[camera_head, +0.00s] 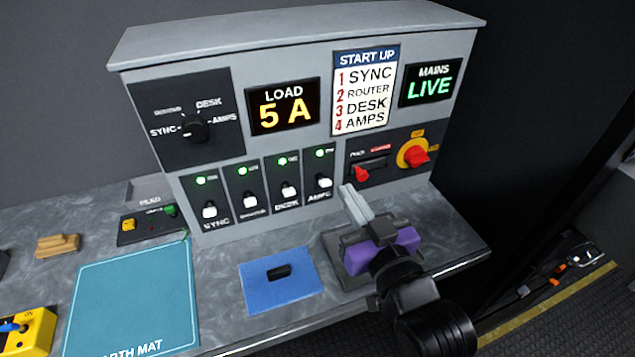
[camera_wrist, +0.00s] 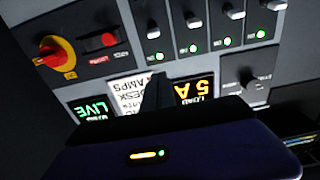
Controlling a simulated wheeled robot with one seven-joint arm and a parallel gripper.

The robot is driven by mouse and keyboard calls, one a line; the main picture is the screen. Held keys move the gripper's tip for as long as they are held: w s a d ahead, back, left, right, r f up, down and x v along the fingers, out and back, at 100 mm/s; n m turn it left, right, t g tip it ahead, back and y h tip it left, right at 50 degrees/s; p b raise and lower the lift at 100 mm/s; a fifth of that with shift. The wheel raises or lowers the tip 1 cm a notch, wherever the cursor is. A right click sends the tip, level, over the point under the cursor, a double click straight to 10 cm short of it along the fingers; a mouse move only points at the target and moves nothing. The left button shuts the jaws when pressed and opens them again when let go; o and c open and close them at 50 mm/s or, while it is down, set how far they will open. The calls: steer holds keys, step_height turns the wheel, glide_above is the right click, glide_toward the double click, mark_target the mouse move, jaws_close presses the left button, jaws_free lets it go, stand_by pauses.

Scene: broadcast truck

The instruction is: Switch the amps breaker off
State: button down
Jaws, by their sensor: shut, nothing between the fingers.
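The amps breaker (camera_head: 323,181) is the rightmost of a row of white-toggle breakers on the grey panel. Its lamp (camera_head: 320,153) is lit green. In the wrist view, which is upside down, the amps breaker (camera_wrist: 152,30) is the leftmost of the row, with a green lamp beside it. My gripper (camera_head: 347,190) is shut and empty. Its fingertips are just right of and slightly below the amps toggle in the head view. I cannot tell whether they touch the panel. The fingers also show in the wrist view (camera_wrist: 157,85), pointing toward the panel.
The sync (camera_head: 209,211), router (camera_head: 250,201) and desk (camera_head: 286,192) breakers stand to the left, lamps green. The load display (camera_head: 284,106) reads 5 A; the mains display (camera_head: 430,84) reads LIVE. A red-yellow rotary switch (camera_head: 414,154) is to the right. A blue mat (camera_head: 262,295) lies below.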

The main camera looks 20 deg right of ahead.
steer(key=shift+w, duration=0.15)
steer(key=p, duration=0.2)
glide_above(323, 181)
steer(key=s, duration=0.2)
steer(key=shift+d, duration=0.25)
step_height(323, 181, down, 3)
steer(key=shift+s+r, duration=0.15)
steer(key=shift+r, duration=0.05)
steer(key=shift+s+f+p, duration=0.2)
steer(key=shift+f+p, duration=0.15)
steer(key=shift+f, duration=0.35)
